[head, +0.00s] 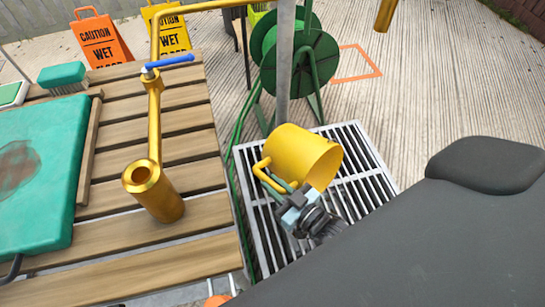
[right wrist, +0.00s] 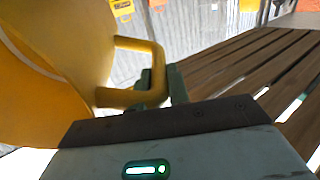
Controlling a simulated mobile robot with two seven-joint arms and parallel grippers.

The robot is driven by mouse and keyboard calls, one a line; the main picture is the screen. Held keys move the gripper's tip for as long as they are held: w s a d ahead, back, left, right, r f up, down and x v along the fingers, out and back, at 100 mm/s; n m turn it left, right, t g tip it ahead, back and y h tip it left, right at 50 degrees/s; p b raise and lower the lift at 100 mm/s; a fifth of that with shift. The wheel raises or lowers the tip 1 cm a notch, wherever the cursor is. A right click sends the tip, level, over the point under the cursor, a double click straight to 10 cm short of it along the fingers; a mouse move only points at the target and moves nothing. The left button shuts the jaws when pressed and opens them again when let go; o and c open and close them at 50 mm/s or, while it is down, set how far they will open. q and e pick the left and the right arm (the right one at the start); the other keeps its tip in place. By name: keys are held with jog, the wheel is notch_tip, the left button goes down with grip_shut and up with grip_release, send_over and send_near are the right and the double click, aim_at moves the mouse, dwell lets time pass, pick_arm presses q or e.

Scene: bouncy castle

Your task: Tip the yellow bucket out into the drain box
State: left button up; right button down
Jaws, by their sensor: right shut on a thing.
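The yellow bucket (head: 297,156) is in the air over the slatted metal grate of the drain box (head: 372,180) in the head view. It is tipped onto its side, its open mouth facing right and somewhat down. My right gripper (head: 286,190) is shut on the bucket's side handle. In the right wrist view the bucket (right wrist: 50,65) fills the left side, and its handle (right wrist: 135,97) runs to the jaws (right wrist: 158,90). Whatever is inside the bucket is hidden, and no pouring stream shows. My left gripper is not in view.
A green hose reel (head: 300,60) and grey pole (head: 285,65) stand behind. Orange (head: 102,42) and yellow caution signs are farther back.

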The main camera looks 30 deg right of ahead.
jog(key=shift+s+d+f+t+b, duration=0.1)
jog(key=shift+s+f+t+b, duration=0.35)
jog(key=shift+b, duration=0.6)
jog(key=shift+s+d+r+t+b, duration=0.1)
jog(key=shift+s+t+b, duration=0.2)
jog(key=shift+b, duration=0.25)
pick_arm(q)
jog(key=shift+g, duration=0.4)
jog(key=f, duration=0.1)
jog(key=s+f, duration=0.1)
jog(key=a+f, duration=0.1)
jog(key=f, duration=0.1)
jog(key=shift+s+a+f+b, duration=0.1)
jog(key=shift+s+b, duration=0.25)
pick_arm(e)
jog(key=shift+s+d+r+t+y, duration=0.1)
jog(key=shift+s+r+t+y, duration=0.1)
jog(key=shift+t+y, duration=0.15)
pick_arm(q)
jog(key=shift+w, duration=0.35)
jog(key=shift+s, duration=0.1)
